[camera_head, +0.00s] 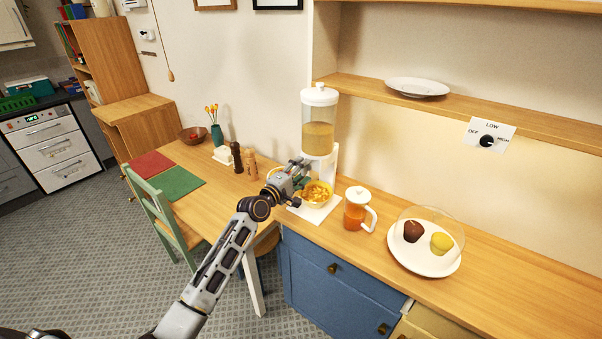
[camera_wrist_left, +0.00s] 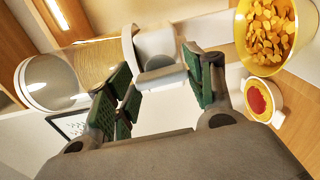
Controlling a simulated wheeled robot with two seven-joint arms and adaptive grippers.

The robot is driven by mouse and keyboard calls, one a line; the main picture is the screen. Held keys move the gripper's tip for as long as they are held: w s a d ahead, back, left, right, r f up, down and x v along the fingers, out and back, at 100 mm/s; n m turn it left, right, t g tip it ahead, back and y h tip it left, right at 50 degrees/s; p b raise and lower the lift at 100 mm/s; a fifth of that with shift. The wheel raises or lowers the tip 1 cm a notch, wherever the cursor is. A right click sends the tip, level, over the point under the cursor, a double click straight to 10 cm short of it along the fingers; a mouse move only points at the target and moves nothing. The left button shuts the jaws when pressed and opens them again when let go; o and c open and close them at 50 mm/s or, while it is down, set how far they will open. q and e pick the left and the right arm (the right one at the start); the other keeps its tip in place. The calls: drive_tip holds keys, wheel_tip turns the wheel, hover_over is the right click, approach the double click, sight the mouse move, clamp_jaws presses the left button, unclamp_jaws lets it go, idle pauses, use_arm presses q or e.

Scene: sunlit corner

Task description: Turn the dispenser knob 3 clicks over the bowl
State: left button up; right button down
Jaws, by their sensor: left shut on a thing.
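The cereal dispenser (camera_head: 319,112) stands on the wooden counter, with a white lid, a clear hopper of tan contents and a white stand. Its hopper lies on its side at the left of the wrist view (camera_wrist_left: 95,62). A yellow bowl (camera_head: 328,201) of golden flakes sits on the stand's base under the outlet; it also shows in the wrist view (camera_wrist_left: 243,52). My left gripper (camera_head: 300,172) is at the dispenser's front, above the bowl. Its green-padded fingers (camera_wrist_left: 160,85) are shut on the pale knob (camera_wrist_left: 157,74); the knob's turn angle cannot be told.
A glass jug (camera_head: 355,212) of orange drink stands right of the bowl. A white plate (camera_head: 425,262) with two cupcakes under a clear cover is farther right. Pepper mill (camera_head: 237,157), salt mill (camera_head: 251,165) and butter dish (camera_head: 223,155) stand left. A shelf (camera_head: 460,105) overhangs the counter.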

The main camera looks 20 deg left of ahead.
use_arm(q)
drive_tip(key=shift+f+m, duration=0.1)
drive_tip(key=shift+m, duration=0.2)
drive_tip(key=o, duration=1)
drive_tip(key=shift+s, duration=0.15)
drive_tip(key=v, duration=1.1)
drive_tip(key=shift+s+a, duration=0.15)
drive_tip(key=shift+s, duration=0.2)
idle(0.5)
